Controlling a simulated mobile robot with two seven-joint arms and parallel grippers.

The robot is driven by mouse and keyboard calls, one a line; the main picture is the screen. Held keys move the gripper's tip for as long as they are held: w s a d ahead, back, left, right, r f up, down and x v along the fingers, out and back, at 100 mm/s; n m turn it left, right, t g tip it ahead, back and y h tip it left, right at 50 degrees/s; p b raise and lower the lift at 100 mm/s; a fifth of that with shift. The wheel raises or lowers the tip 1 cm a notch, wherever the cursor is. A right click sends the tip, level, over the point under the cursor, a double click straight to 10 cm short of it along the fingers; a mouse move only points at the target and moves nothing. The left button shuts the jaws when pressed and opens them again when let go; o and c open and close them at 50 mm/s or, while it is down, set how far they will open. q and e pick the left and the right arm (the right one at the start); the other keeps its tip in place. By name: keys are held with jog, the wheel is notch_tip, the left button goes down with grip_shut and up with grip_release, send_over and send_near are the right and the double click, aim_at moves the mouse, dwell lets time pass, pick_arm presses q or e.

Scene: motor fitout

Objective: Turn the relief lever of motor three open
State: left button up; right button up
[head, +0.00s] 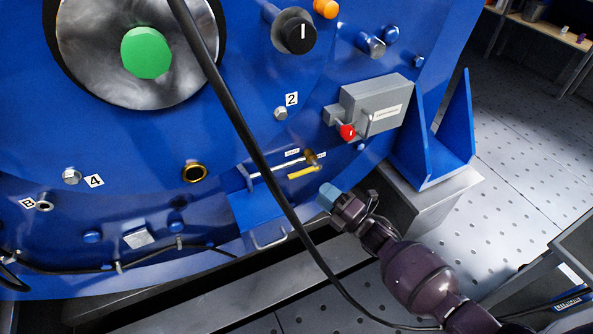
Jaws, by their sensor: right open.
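A yellow lever (303,172) sits low on the blue motor face, below a small brass valve fitting (310,157) on a thin pipe. I take it for the relief lever. It lies nearly along the pipe, slightly tilted. No motor number can be read beside it. My right gripper (331,197) comes in from the lower right and is open, with a light blue tip. It is just below and right of the lever, apart from it in the picture; the depth gap is hard to judge. My left gripper is out of view.
A black cable (250,145) hangs across the motor, just left of the lever. A grey box (375,105) with a red knob (347,132) sits above right. A blue bracket (440,135) stands on a grey block to the right. Open metal floor (520,140) lies beyond.

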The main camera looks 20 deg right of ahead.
aim_at(299, 173)
jog(key=shift+b+x, duration=0.85)
jog(key=shift+x, duration=3.9)
grip_shut()
